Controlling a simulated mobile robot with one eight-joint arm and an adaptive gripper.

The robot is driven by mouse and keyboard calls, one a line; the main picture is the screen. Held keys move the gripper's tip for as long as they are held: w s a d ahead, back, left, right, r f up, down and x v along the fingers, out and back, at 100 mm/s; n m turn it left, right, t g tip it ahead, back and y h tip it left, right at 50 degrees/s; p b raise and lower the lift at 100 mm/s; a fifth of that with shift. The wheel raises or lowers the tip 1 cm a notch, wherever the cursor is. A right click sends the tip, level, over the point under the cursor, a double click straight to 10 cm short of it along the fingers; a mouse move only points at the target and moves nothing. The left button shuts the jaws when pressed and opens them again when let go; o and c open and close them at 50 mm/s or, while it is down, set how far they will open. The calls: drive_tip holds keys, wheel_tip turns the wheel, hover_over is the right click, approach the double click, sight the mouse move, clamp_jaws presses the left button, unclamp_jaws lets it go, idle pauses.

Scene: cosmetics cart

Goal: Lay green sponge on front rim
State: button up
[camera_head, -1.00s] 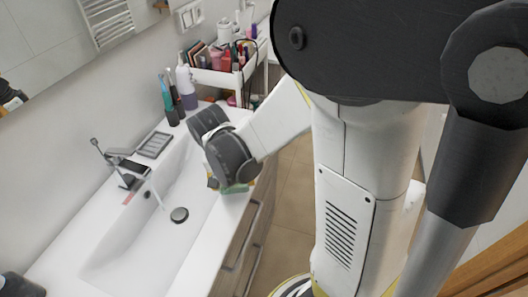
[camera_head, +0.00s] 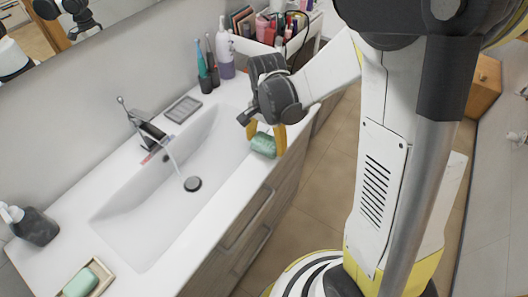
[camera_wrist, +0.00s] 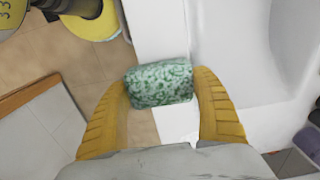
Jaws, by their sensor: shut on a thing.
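The green sponge (camera_head: 264,145) is at the front edge of the white sink top, near its right end. In the wrist view the patterned sponge (camera_wrist: 160,84) sits between the two yellow fingers. My gripper (camera_head: 266,136) is shut on it, one finger at each end. The front rim (camera_head: 225,197) is the white strip between the basin and the drawer fronts. In the wrist view the sponge lies partly over this rim (camera_wrist: 160,30) and partly over the floor side. I cannot tell whether it touches the rim.
The white basin (camera_head: 150,212) has a running tap (camera_head: 150,135) at its back. A soap dispenser (camera_head: 34,226) and a dish with green soap (camera_head: 84,281) stand at the left. Bottles and a cosmetics cart (camera_head: 268,45) are at the back right. The rim's middle is clear.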

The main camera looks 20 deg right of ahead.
sight(264, 151)
drive_tip(key=shift+w+a+f, duration=0.25)
drive_tip(key=shift+w+f, duration=0.15)
drive_tip(key=shift+f, duration=0.05)
drive_tip(key=shift+f+b, duration=0.8)
drive_tip(key=shift+f, duration=1)
drive_tip(key=shift+d, duration=0.1)
drive_tip(key=shift+f, duration=0.15)
drive_tip(key=o, duration=1.1)
